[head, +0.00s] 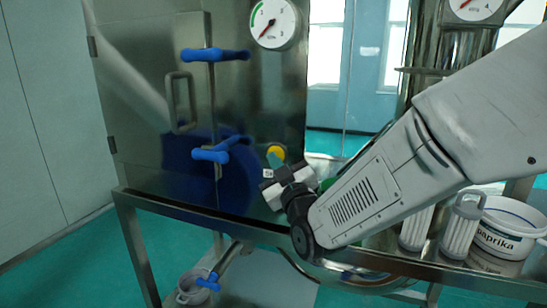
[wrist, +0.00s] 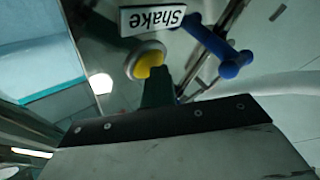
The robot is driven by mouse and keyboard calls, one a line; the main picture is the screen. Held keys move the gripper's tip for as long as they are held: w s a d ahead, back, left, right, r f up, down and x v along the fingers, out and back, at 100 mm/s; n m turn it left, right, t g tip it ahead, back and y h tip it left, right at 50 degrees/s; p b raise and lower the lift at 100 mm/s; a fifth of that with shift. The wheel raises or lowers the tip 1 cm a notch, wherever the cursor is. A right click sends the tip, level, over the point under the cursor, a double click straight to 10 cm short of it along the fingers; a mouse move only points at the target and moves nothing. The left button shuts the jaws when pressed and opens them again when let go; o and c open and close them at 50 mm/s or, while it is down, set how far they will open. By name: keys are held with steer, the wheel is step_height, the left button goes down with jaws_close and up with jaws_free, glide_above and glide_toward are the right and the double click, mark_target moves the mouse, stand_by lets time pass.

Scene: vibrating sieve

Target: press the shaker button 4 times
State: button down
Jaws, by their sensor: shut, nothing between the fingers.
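The shaker button (head: 276,153) is a round yellow button on the front of the steel cabinet. In the wrist view the yellow button (wrist: 148,62) sits in a pale ring beside a white "Shake" label (wrist: 152,19), which appears upside down. My gripper (head: 272,175) is close to the button, just below it in the head view. In the wrist view a dark green fingertip (wrist: 157,88) overlaps the button's lower edge in the picture. I cannot tell whether it touches the button. The gripper is shut and empty.
Blue handles (head: 214,54) stick out from the cabinet door left of the button, the lower one (head: 220,150) near my gripper. A white paprika tub (head: 505,232) and white ribbed cylinders (head: 462,226) stand at the right. A steel frame rail (head: 200,215) runs below.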

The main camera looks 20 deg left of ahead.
steer(key=shift+s, duration=1.15)
steer(key=shift+s, duration=0.1)
steer(key=s, duration=0.4)
steer(key=shift+s+a, duration=0.25)
steer(key=shift+s, duration=0.15)
